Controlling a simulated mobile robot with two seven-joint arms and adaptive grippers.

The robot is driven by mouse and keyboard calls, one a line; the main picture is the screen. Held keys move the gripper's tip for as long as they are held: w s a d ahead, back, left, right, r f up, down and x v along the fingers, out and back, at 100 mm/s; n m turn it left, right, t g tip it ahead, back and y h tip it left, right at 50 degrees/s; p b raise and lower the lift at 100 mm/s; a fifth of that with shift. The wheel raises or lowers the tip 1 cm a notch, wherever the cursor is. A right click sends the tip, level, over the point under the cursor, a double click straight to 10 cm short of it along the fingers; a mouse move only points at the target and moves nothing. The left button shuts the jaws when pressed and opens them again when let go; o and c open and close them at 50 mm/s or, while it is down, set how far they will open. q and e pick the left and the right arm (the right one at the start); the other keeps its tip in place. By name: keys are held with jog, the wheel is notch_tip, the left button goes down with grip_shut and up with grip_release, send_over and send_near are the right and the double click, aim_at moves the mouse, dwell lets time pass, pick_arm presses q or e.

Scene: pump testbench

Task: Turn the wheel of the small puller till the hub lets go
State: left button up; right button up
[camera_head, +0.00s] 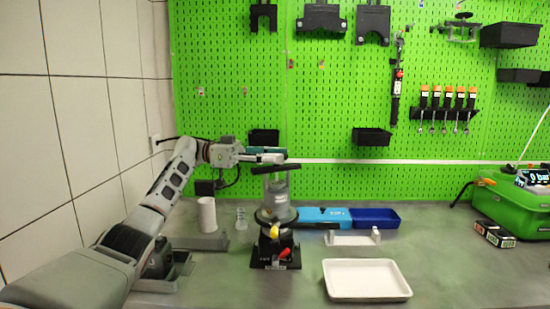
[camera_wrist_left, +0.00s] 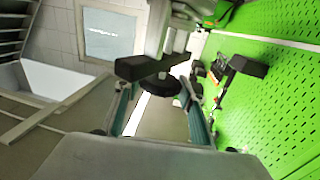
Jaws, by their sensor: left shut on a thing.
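The small puller stands on the grey bench in the head view, with a dark wheel (camera_head: 276,169), seen nearly edge-on, above a light frame. Below it are a grey cylindrical hub (camera_head: 280,200) and a black base (camera_head: 275,262) with a yellow and a red part. My left gripper (camera_head: 277,155) is at the wheel's height, from the left. In the left wrist view, a round dark part (camera_wrist_left: 161,86) and a dark bar (camera_wrist_left: 138,67) lie between and just past the teal fingers of my left gripper (camera_wrist_left: 160,95). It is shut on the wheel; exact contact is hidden. My right gripper is out of view.
A white tray (camera_head: 366,296) lies front right of the puller. Blue bins (camera_head: 376,210), a white holder (camera_head: 352,239), a white cylinder (camera_head: 207,214) and a clear glass (camera_head: 241,218) stand nearby. A green pegboard (camera_head: 230,60) closes off the back. A green case (camera_head: 510,205) is at right.

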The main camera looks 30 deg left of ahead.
pick_arm(q)
jog(key=shift+d+f+m+g, duration=0.15)
jog(key=shift+f+m+g, duration=0.3)
jog(key=shift+g, duration=0.35)
jog(key=o, duration=1.2)
jog(key=shift+d+r+h, duration=0.1)
jog(key=shift+r+h, duration=0.1)
jog(key=shift+h, duration=0.1)
jog(key=shift+c, duration=0.2)
jog(key=shift+a+r, duration=0.15)
jog(key=shift+a, duration=0.05)
jog(key=shift+a, duration=0.15)
jog(key=v, duration=0.7)
jog(key=shift+s, duration=0.1)
